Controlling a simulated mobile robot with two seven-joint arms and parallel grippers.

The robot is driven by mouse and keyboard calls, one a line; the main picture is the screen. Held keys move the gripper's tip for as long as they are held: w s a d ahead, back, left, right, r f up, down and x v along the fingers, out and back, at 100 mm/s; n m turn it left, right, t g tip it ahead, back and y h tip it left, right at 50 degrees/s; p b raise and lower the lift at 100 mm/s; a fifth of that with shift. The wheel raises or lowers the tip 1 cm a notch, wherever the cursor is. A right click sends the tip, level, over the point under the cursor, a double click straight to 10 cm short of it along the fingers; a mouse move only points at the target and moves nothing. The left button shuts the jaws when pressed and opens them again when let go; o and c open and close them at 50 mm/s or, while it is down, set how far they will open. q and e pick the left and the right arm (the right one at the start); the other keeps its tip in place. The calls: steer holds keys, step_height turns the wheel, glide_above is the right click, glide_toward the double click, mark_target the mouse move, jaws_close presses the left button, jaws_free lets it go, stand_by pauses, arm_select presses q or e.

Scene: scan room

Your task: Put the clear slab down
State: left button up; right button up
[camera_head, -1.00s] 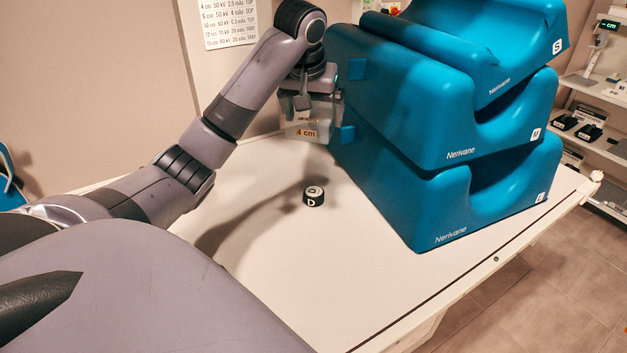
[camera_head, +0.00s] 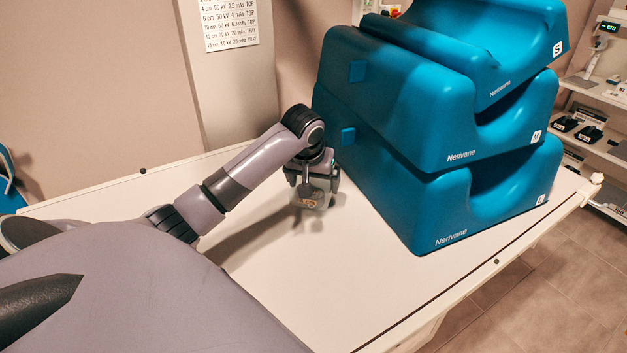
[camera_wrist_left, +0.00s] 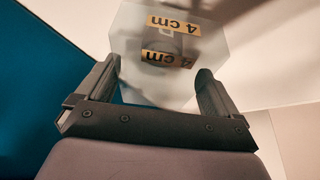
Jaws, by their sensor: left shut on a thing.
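My left gripper (camera_head: 314,190) is shut on the clear slab (camera_head: 308,200), which carries a yellow "4 cm" label. It is low over the white table top, left of the blue blocks. In the left wrist view the slab (camera_wrist_left: 140,50) sits between the two fingers of the gripper (camera_wrist_left: 158,78). A dark round puck (camera_wrist_left: 172,42) shows blurred through the slab, behind it from that camera. In the head view the puck is hidden by the gripper and slab. I cannot tell whether the slab touches the puck. My right gripper is not in view.
Three blue curved blocks (camera_head: 400,110) are stacked right beside the gripper, on the table (camera_head: 300,290). The table is clear in front and to the left. Shelves (camera_head: 600,140) with small items stand at the far right. A chart (camera_head: 230,25) hangs on the wall.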

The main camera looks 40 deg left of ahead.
arm_select(q)
steer(key=shift+f, duration=0.1)
steer(key=o, duration=1.1)
steer(key=shift+f, duration=0.1)
steer(key=v, duration=1.2)
steer(key=shift+s, duration=0.1)
